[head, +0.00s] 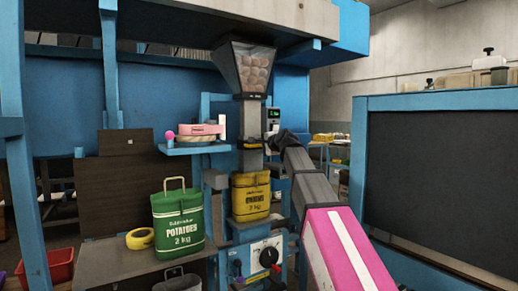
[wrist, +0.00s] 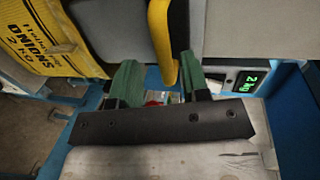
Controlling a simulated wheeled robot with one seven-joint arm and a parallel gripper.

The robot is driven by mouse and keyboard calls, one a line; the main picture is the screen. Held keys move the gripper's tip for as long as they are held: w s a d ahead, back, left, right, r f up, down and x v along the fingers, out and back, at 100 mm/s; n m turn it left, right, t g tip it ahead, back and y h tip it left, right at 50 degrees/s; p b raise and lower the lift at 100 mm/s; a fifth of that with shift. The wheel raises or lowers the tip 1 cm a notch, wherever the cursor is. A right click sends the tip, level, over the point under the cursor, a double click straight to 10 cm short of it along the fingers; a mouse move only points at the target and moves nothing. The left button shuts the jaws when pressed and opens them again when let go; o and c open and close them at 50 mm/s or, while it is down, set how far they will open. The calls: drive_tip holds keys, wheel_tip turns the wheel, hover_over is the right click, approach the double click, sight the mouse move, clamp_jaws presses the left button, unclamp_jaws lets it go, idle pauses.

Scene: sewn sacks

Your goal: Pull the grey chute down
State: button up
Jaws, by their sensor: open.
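The grey chute (head: 250,158) hangs under the dark hopper (head: 248,68), whose clear front shows round produce. Its lower end is just above the yellow onions sack (head: 250,198), which stands upright. In the wrist view the sack (wrist: 50,38) is at the upper left. A yellow bar with a black edge (wrist: 170,40) runs down between grey surfaces, its end between the fingertips. My gripper (wrist: 158,72) is open, with a green finger on each side of the bar; contact is unclear. In the head view my gripper (head: 275,142) is right beside the chute, its fingers hard to see.
A green potatoes sack (head: 178,220) and yellow tape roll (head: 140,238) are on the bench at left. A blue shelf (head: 195,149) holds pink and tan items. A control box with a red knob (head: 265,257) is below the onions sack. A blue-framed dark panel (head: 445,180) stands at right.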

drive_tip(key=v, duration=0.7)
drive_tip(key=shift+s+d, duration=0.1)
drive_tip(key=s+d+f+n+g+h, duration=0.2)
drive_tip(key=d+f, duration=0.1)
drive_tip(key=f, duration=0.9)
drive_tip(key=s+d+f+n+g+h, duration=0.1)
drive_tip(key=d+f+g, duration=0.1)
drive_tip(key=f, duration=1.1)
drive_tip(key=s+d+f+n+g+h, duration=0.2)
drive_tip(key=d+f, duration=0.1)
drive_tip(key=f, duration=0.9)
drive_tip(key=s+d+f+n+g+h, duration=0.2)
drive_tip(key=s+d+f, duration=0.3)
drive_tip(key=s+f, duration=0.5)
drive_tip(key=s+d+f+n+g+h, duration=0.1)
drive_tip(key=s+d+f+n+g, duration=0.3)
drive_tip(key=s+f, duration=0.6)
wheel_tip(320, 180, down, 7)
drive_tip(key=shift+d+r+g+h, duration=0.1)
drive_tip(key=shift+d+g+h, duration=0.3)
drive_tip(key=shift+g, duration=0.1)
